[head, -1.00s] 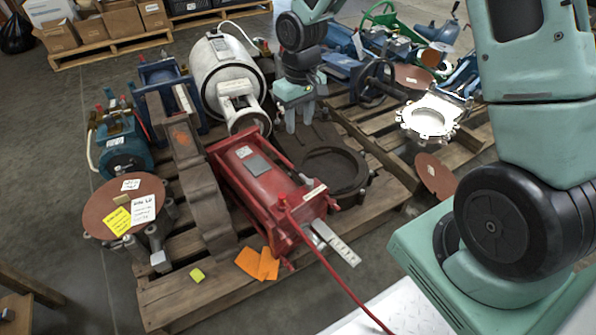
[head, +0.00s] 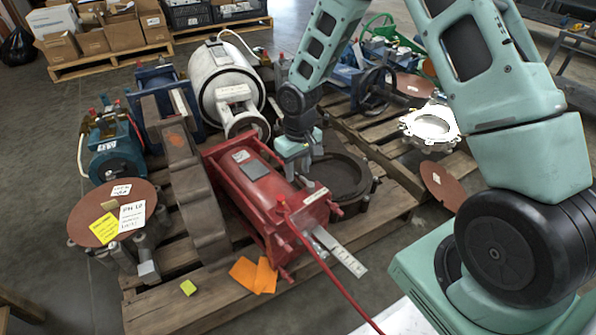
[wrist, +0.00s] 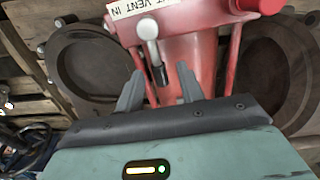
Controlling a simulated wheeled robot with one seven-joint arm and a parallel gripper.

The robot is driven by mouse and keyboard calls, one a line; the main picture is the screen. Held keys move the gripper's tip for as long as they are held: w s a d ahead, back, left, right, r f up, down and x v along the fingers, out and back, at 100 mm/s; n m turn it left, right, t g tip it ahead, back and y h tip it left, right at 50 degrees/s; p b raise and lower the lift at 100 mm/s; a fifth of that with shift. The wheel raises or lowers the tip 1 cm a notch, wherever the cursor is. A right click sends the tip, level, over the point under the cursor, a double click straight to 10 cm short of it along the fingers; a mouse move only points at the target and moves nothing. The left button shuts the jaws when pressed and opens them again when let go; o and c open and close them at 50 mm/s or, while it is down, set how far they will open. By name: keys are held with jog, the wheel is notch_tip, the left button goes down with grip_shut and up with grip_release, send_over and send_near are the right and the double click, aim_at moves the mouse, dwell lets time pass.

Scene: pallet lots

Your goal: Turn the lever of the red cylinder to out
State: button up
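The red cylinder (head: 262,190) lies on a pallet in the head view. Its red body (wrist: 190,52) fills the upper middle of the wrist view. A label strip (wrist: 140,6) there reads upside down, with VENT and IN legible, IN at the left; its right part is cut off. The lever (wrist: 150,32) has a pale round pivot and a dark tip pointing down the picture. My gripper (wrist: 160,88) is open, its fingers on either side of the lever tip; contact cannot be told. In the head view my gripper (head: 298,172) is low beside the cylinder, hiding the lever.
A dark ring flange (head: 340,180) lies right of the cylinder. A brown cast bracket (head: 195,195) stands close at its left, and a white motor (head: 226,80) behind. A red hose (head: 325,268) and a perforated metal strip (head: 340,252) extend from its near end.

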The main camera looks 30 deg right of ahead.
grip_shut()
jog(key=shift+a+p, duration=0.1)
jog(key=shift+p, duration=0.3)
jog(key=shift+a+r+n+p, duration=0.2)
jog(key=shift+n+p, duration=0.4)
jog(key=shift+p, duration=0.15)
jog(key=shift+s+a+f+n+p, duration=0.1)
jog(key=shift+s+a+n+p, duration=0.25)
jog(key=shift+n+p, duration=0.85)
jog(key=shift+s+a+f+n+p, duration=0.15)
jog(key=shift+a+n+p, duration=0.3)
jog(key=shift+n+p, duration=0.75)
jog(key=shift+s+a+r+n+p, duration=0.1)
jog(key=shift+s+a+n+p, duration=0.3)
jog(key=shift+n+p, duration=0.8)
jog(key=shift+f, duration=0.1)
